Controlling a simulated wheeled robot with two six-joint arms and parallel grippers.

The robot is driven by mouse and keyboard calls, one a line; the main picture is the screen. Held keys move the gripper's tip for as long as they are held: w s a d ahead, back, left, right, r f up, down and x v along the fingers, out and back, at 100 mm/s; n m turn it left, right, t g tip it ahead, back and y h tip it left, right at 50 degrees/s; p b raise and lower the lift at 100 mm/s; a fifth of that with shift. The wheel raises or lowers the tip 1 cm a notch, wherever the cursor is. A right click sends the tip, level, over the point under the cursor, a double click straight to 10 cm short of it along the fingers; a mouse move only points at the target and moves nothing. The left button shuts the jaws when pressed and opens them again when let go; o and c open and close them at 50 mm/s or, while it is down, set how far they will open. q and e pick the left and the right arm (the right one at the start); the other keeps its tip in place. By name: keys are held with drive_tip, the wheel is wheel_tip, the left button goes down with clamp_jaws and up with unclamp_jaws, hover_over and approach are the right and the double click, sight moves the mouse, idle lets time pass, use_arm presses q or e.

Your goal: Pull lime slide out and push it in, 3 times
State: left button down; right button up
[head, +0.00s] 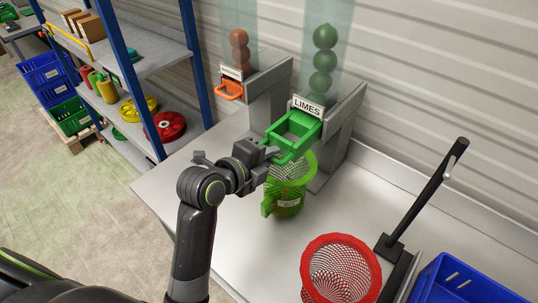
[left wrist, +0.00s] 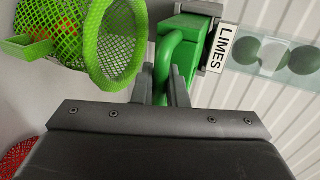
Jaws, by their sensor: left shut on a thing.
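The lime slide (head: 297,132), a green open tray, sticks out from the grey dispenser labelled LIMES. No lime shows in the tray. Several green limes (head: 323,60) stand stacked in the clear tube above. My left gripper (head: 268,152) is at the slide's front, shut on its handle. The left wrist view shows the green handle (left wrist: 165,58) between the fingers (left wrist: 161,88). A green mesh basket (head: 288,203) stands under the slide; the slide and gripper partly hide it. My right gripper is not in view.
An orange slide (head: 230,90) on a second dispenser is at the left, with orange fruit above. A red mesh basket (head: 340,270), a black upright lever (head: 425,200) and a blue crate (head: 470,283) stand at the right. Bare table (head: 185,185) shows at the left.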

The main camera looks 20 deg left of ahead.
sight(298, 133)
use_arm(q)
drive_tip(key=shift+w, duration=0.1)
drive_tip(key=shift+w+d+f+b, duration=0.15)
drive_tip(key=shift+w+d, duration=0.5)
drive_tip(key=shift+w, duration=0.9)
drive_tip(key=shift+w+d+r+b, duration=0.15)
drive_tip(key=shift+w+d, duration=0.5)
drive_tip(key=shift+w, duration=0.95)
drive_tip(key=shift+w+d+f+b, duration=0.1)
drive_tip(key=shift+w+d+b, duration=0.15)
drive_tip(key=shift+w+d, duration=0.85)
drive_tip(key=shift+w+a, duration=0.35)
drive_tip(key=shift+a, duration=0.15)
